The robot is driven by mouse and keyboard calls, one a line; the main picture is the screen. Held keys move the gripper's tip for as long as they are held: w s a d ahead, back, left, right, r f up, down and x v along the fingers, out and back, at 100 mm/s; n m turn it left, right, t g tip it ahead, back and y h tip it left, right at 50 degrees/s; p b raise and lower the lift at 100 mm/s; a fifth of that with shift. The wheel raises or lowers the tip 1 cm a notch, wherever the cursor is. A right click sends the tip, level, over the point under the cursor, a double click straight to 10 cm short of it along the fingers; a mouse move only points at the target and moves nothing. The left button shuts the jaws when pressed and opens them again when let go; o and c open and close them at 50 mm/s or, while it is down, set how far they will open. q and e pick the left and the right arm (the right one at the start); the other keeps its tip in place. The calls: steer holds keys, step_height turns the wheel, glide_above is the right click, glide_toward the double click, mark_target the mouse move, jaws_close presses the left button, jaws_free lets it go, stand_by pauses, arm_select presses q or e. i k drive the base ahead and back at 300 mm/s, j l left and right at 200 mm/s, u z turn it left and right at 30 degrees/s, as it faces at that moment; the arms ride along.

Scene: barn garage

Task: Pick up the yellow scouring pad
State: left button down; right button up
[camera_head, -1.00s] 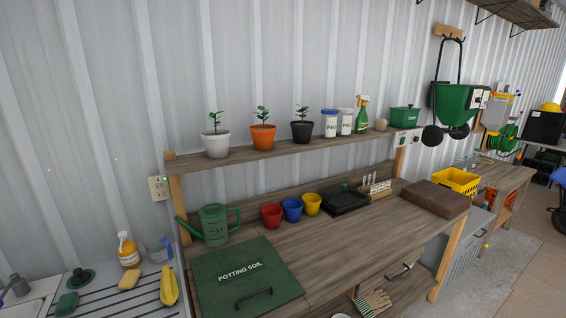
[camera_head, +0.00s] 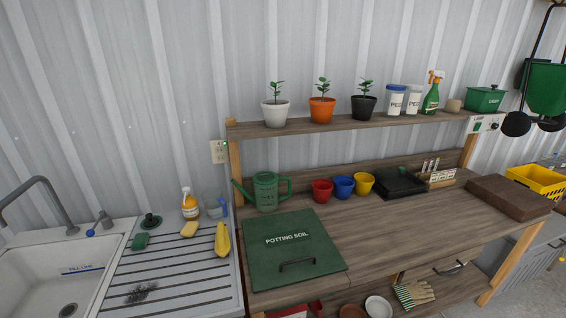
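A small yellow block that looks like the yellow scouring pad (camera_head: 189,229) lies on the ribbed drainboard (camera_head: 165,270) beside the sink. It is just in front of an amber bottle with a white top (camera_head: 190,205). A longer yellow item (camera_head: 222,240), perhaps folded gloves, lies to its right, apart from it. A green pad (camera_head: 140,241) lies to its left. Neither of my grippers shows in the view.
A white sink (camera_head: 50,275) with a grey faucet (camera_head: 55,205) is at the left. A clear cup (camera_head: 213,205) and a dark green round item (camera_head: 151,221) stand behind the pads. A wooden bench with a green potting soil lid (camera_head: 290,250) adjoins the drainboard.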

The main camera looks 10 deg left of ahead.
mark_target(189, 229)
steer(key=u, duration=1.3)
